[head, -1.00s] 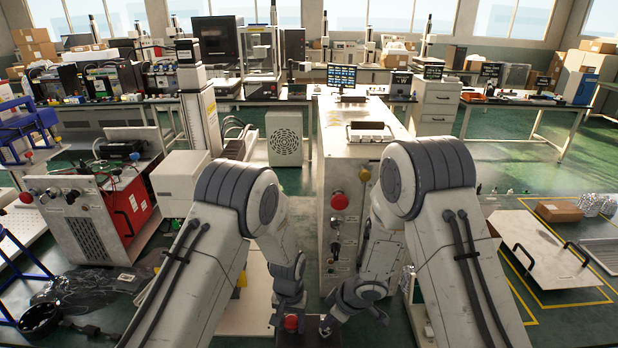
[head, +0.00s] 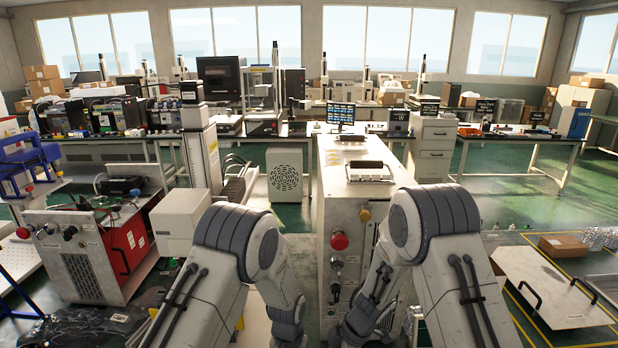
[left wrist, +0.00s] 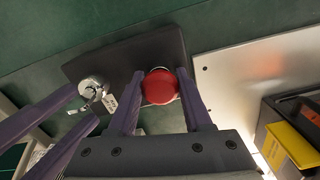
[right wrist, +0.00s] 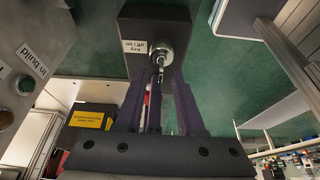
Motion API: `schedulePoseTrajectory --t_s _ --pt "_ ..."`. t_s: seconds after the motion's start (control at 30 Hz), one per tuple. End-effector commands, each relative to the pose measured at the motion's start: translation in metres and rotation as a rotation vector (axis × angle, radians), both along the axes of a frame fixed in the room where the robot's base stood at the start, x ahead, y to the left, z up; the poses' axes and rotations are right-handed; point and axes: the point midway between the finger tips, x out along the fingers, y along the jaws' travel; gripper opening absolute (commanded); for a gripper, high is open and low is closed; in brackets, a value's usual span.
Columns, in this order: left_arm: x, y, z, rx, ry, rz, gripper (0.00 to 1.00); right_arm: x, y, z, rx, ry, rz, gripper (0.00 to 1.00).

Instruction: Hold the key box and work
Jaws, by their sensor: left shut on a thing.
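The key box (left wrist: 118,58) is a dark box with a red mushroom button (left wrist: 160,87) and a silver key switch (left wrist: 92,88). Box and grippers are out of the head view.
A grey cabinet (head: 345,190) with a red knob stands in front of me. A red-sided unit (head: 90,250) is at the left, and a flat panel with handles (head: 545,285) lies on the floor at right. Yellow labels (right wrist: 95,118) show below. Benches line the back.

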Motion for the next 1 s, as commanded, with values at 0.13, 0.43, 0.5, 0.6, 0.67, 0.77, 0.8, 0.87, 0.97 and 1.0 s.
schedulePoseTrajectory --t_s 0.13,0.43,0.5,0.6,0.67,0.77,0.8,0.87,0.97,1.0 --pt "0.000 0.000 0.000 0.000 -0.001 0.000 0.00 0.000 0.000 0.016 0.001 -0.003 0.001 0.38" --pt "0.000 0.000 0.000 0.000 -0.001 0.000 0.00 0.000 0.000 0.046 0.000 -0.003 0.002 0.38" --pt "0.000 0.000 0.000 0.000 -0.001 0.000 0.00 0.000 0.000 0.053 0.001 -0.004 0.001 0.38" --pt "0.000 0.000 0.000 0.000 -0.001 0.000 0.00 0.000 0.000 0.061 0.001 -0.002 0.001 0.38" --pt "0.000 0.000 0.000 0.000 -0.001 0.000 0.00 0.000 0.000 0.063 0.000 -0.001 0.002 0.38" --pt "0.000 0.000 0.000 0.000 -0.001 0.000 0.00 -0.001 0.000 0.065 0.000 0.001 0.000 0.38" --pt "0.000 0.000 0.000 0.000 -0.001 0.000 0.00 -0.001 0.000 0.065 0.000 0.001 0.000 0.38" --pt "0.000 0.000 0.000 0.000 -0.001 0.000 0.00 -0.001 0.000 0.065 0.000 0.001 0.000 0.38" --pt "0.000 0.000 0.000 0.000 -0.001 0.000 0.00 -0.001 0.000 0.065 0.000 0.001 0.000 0.38" --pt "0.000 0.000 0.000 0.000 -0.001 0.000 0.00 -0.001 0.000 0.064 0.000 0.001 0.000 0.38"
